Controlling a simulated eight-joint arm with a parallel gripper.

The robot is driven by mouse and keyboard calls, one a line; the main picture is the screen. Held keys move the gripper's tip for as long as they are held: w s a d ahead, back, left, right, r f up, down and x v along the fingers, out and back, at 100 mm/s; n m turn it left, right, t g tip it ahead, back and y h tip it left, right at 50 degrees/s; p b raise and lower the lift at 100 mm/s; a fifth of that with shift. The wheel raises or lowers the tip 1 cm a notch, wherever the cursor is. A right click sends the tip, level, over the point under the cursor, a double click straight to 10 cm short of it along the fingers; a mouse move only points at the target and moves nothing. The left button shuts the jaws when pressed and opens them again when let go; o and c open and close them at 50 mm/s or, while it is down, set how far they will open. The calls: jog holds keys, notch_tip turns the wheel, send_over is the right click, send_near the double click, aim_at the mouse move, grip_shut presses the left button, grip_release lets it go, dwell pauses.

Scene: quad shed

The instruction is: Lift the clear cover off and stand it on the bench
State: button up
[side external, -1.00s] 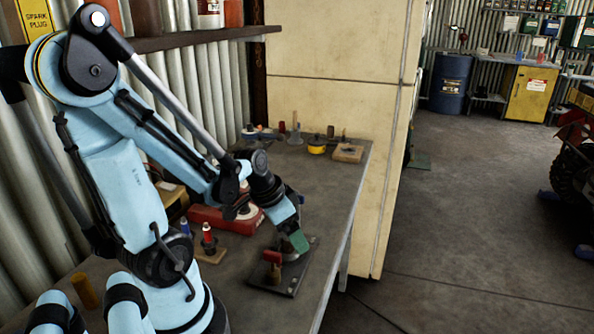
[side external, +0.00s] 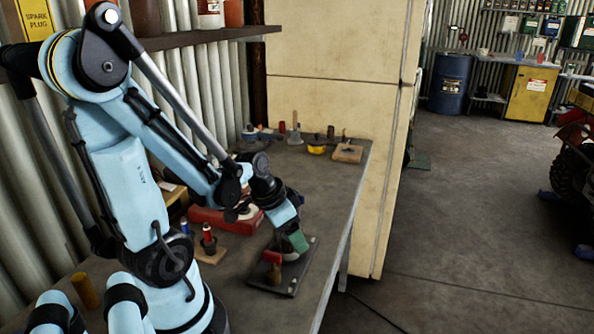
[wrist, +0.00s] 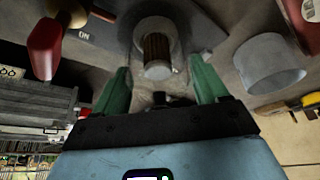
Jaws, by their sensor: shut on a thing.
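My gripper (wrist: 160,68) has green fingers, one on each side of the clear cover (wrist: 150,26), and is shut on it. The cover is a see-through cylinder with a brown ribbed part (wrist: 156,48) showing inside. Below it is a dark plate (wrist: 88,38) marked ON. In the side view my gripper (side external: 297,243) is low over the dark plate (side external: 292,291) near the bench's front edge. The cover is mostly hidden there, and I cannot tell whether it is clear of the plate.
A red handle (side external: 273,258) stands on the plate beside my gripper. A red case (side external: 207,216) and a wooden block with small upright parts (side external: 208,254) are to the left. Several small items, including a yellow one (side external: 317,149), stand at the bench's back. Bare bench (side external: 330,190) lies between.

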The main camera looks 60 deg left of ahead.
jog(key=shift+r, duration=0.15)
notch_tip(320, 180, up, 18)
dwell(1.2)
dwell(0.4)
notch_tip(320, 180, up, 5)
jog(key=w+a, duration=0.8)
jog(key=w, duration=0.6)
jog(key=shift+s+f, duration=0.15)
jog(key=shift+f, duration=5.75)
jog(key=shift+s+f, duration=0.15)
jog(key=shift+f, duration=5.75)
jog(key=shift+f, duration=0.3)
